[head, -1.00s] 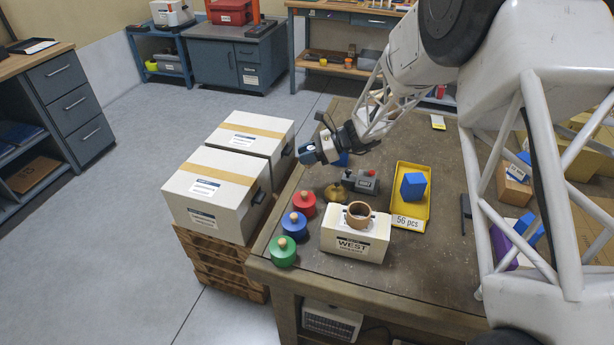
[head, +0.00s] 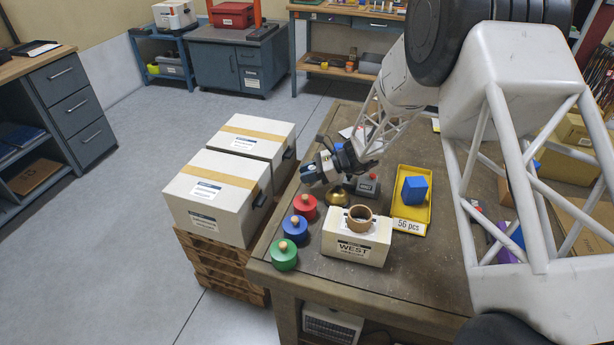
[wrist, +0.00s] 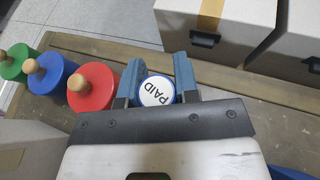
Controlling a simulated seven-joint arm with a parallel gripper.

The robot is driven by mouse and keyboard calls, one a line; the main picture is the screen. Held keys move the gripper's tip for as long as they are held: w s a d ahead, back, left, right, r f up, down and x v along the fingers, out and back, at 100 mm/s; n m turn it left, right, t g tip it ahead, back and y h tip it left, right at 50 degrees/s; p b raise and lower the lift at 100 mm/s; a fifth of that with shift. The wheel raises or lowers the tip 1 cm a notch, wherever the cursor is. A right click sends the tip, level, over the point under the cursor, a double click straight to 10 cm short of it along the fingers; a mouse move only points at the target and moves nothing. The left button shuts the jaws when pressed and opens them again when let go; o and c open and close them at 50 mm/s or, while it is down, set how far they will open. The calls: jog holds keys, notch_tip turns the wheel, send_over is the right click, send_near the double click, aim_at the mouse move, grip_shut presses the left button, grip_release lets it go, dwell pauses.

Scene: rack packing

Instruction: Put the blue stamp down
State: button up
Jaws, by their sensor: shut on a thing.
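My gripper (wrist: 157,85) is shut on the blue stamp (wrist: 157,91). Its round white top reads PAID and has a blue rim; its lower part is hidden. In the head view my gripper (head: 313,174) is low near the table's left edge, behind the red knobbed piece (head: 305,206) and beside the brass dome (head: 337,197). The stamp cannot be made out clearly there. Whether it touches the table (head: 420,275) cannot be told.
Blue (head: 296,228) and green (head: 284,256) knobbed pieces stand in line with the red one. A grey device (head: 367,186), a WEST block (head: 365,248) with a brown ring (head: 360,218), and a yellow tray (head: 413,212) stand to the right. White boxes (head: 208,205) stand beyond the left edge.

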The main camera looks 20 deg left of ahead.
jog(key=shift+f, duration=0.5)
jog(key=shift+f, duration=0.6)
jog(key=o, duration=0.9)
jog(key=shift+r, duration=0.5)
jog(key=shift+w+d+r, duration=0.1)
jog(key=shift+d+r, duration=0.1)
jog(key=shift+d, duration=0.05)
jog(key=v, duration=1.1)
jog(key=shift+d, duration=0.15)
jog(key=shift+w+r, duration=0.1)
